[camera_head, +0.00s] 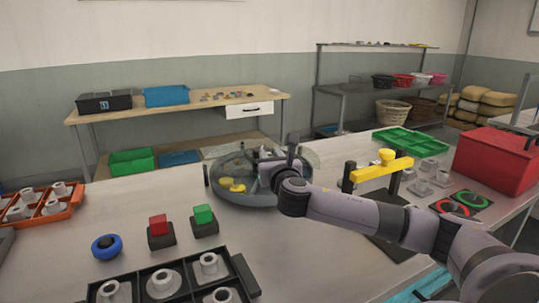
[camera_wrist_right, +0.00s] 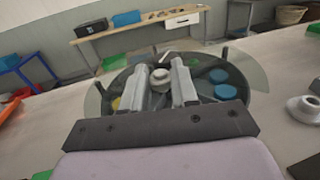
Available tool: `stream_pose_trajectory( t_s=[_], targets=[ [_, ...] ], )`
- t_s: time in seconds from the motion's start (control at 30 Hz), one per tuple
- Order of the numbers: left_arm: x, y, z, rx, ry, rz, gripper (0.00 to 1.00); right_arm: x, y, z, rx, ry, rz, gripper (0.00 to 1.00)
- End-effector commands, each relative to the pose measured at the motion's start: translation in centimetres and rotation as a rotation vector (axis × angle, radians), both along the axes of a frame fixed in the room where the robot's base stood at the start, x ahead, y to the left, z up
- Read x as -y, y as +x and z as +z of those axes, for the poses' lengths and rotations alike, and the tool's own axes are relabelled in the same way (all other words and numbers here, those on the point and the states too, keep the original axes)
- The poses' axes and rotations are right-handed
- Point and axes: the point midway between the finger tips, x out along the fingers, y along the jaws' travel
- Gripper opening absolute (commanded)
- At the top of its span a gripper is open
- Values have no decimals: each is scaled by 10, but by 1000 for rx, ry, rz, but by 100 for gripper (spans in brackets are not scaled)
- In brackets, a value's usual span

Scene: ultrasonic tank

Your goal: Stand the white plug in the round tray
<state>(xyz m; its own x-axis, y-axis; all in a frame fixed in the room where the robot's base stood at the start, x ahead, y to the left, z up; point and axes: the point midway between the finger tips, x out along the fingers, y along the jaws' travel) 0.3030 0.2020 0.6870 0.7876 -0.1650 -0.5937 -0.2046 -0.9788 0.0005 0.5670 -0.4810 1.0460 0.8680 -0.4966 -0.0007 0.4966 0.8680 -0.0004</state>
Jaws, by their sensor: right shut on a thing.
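The round tray (camera_head: 243,200) is a grey, divided dish under a clear, curved cover on the table. It also shows in the right wrist view (camera_wrist_right: 238,98) with spoke-like dividers. My right gripper (camera_wrist_right: 160,70) is over the tray, its two pale fingers shut on the white plug (camera_wrist_right: 160,78). The plug is mostly hidden by the fingers and looks roughly upright; I cannot tell whether it touches the tray floor. In the head view my right gripper (camera_head: 270,156) reaches in from the right. My left gripper is not in view.
Yellow discs (camera_head: 233,185) and blue discs (camera_wrist_right: 218,76) lie in other tray compartments. A yellow-barred stand (camera_head: 382,171) is right of the tray. Red and green buttons (camera_head: 158,226), a black rack (camera_head: 130,277) and an orange rack (camera_head: 70,211) are left and in front.

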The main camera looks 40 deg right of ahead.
Motion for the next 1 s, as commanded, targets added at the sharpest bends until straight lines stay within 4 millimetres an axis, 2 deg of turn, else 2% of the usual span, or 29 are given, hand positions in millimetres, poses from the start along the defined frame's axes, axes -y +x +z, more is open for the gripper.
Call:
stream_pose_trajectory(
  t_s=[0.43,0.67,1.0],
  targets=[
    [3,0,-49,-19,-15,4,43,0,0,-45,1,0,0,1],
    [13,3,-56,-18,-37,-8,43,0,0,-61,2,0,0,1],
    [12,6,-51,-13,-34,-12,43,0,0,-61,1,0,0,1]
  ],
)
